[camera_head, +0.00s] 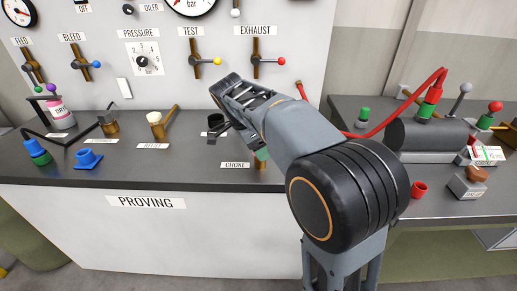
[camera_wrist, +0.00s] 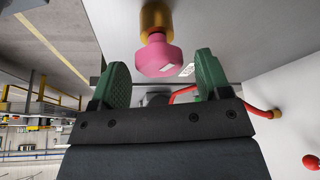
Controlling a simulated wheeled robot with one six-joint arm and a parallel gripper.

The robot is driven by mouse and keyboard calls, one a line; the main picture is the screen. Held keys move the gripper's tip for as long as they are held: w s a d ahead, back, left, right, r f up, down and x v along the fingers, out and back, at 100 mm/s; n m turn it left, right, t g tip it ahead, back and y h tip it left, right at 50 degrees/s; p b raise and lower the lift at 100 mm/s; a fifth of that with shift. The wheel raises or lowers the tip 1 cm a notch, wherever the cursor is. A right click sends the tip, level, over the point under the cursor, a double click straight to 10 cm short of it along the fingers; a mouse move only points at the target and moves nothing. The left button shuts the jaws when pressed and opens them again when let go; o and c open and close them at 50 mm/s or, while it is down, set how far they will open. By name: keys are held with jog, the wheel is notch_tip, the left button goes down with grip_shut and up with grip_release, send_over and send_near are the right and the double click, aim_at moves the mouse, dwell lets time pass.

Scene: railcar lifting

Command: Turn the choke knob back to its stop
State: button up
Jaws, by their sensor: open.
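The pink choke knob (camera_wrist: 158,58) sits on a brass stem (camera_wrist: 156,18) in the wrist view. My gripper (camera_wrist: 162,66) is open, with one green finger on each side of the knob and a visible gap at both sides. The knob is between the finger ends, and I see no contact. In the head view the CHOKE label (camera_head: 235,165) lies on the bench top near the front edge. My arm hides the knob there, and most of the gripper is hidden too.
The PROVING bench (camera_head: 60,178) carries a relief handle (camera_head: 157,125) and blue fittings (camera_head: 88,159) to the left. A gauge panel with valve levers stands behind. A red hose (camera_head: 400,115) runs right to a dark cylinder (camera_head: 425,135) on the side bench.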

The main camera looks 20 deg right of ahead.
jog(key=shift+d+f, duration=0.1)
jog(key=shift+f, duration=0.25)
jog(key=c, duration=0.9)
